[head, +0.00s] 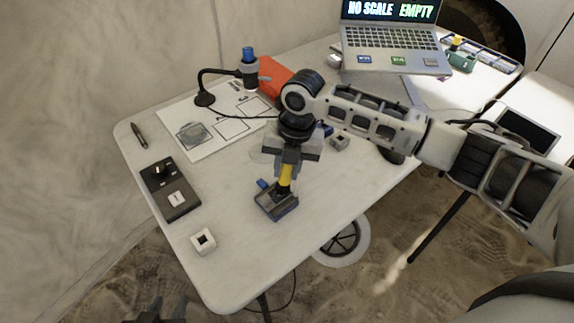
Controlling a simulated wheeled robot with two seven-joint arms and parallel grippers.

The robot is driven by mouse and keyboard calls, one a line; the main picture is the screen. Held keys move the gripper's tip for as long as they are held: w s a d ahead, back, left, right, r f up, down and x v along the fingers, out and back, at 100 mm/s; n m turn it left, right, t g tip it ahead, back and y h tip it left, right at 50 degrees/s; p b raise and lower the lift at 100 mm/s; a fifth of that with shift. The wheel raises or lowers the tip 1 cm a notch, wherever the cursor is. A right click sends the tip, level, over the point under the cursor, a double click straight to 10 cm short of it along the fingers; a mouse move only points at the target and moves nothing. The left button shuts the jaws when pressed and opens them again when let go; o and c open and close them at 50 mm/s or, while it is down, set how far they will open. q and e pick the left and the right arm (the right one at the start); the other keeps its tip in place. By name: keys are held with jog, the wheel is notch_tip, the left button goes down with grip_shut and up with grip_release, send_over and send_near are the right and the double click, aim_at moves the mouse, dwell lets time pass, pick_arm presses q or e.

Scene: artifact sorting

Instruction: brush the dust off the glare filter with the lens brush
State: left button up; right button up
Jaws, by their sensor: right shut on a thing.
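My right gripper (286,176) points down over the front middle of the table. It is shut on a yellow-handled tool, which looks like the lens brush (286,174). The tool's lower end is at a dark block-like holder (277,206) with a blue part; I cannot tell whether it is still inside. A grey, glassy framed square, probably the glare filter (192,135), lies on the white printed sheet (205,151) at the left. My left gripper (167,306) is low at the bottom edge, off the table, its fingers apart and empty.
A black lamp-like stand (204,98) is behind the sheet. A laptop (394,50) stands at the back.

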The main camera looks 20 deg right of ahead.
jog(key=shift+f, duration=0.3)
jog(key=shift+f, duration=0.15)
dwell(0.4)
jog(key=shift+s, duration=0.1)
jog(key=shift+s+d+p, duration=0.15)
jog(key=shift+s+p, duration=0.05)
jog(key=shift+p, duration=0.15)
jog(key=shift+s, duration=0.2)
jog(key=shift+w, duration=0.1)
jog(key=shift+w, duration=0.3)
jog(key=shift+w+a, duration=0.35)
jog(key=shift+w, duration=0.25)
